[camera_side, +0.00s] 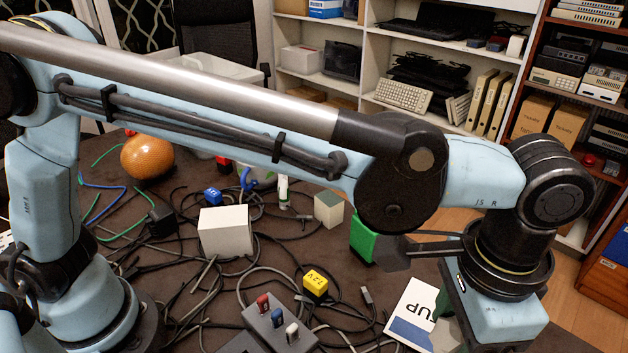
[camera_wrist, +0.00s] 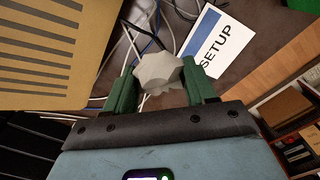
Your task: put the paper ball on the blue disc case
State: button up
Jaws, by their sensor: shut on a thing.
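The paper ball (camera_wrist: 158,72) is a crumpled off-white lump in the wrist view. My gripper (camera_wrist: 160,86) is shut on it, with one green finger on each side. The ball is held above the dark table, close to a printed SETUP card (camera_wrist: 225,45). I cannot identify the blue disc case in either view; my arm covers part of the table in the side view.
A tan slotted box (camera_wrist: 50,45) fills the upper left of the wrist view. Cables tangle over the table (camera_side: 185,285). A white box (camera_side: 226,232), a yellow block (camera_side: 316,283), a switch box (camera_side: 278,325), a green object (camera_side: 362,238) and an orange ball (camera_side: 147,157) stand among them.

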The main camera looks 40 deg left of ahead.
jog(key=shift+w+f, duration=0.2)
jog(key=shift+f, duration=0.45)
jog(key=w+a+f, duration=0.1)
jog(key=w+f, duration=0.1)
jog(key=w, duration=0.1)
jog(key=w+a+f, duration=0.1)
jog(key=w+f, duration=0.1)
jog(key=w, duration=0.2)
jog(key=w+a+f, duration=0.1)
jog(key=w+f, duration=0.2)
jog(key=shift+w+a, duration=0.35)
jog(key=shift+a, duration=0.05)
jog(key=shift+f, duration=1.95)
jog(key=o, duration=1)
jog(key=shift+f, duration=0.1)
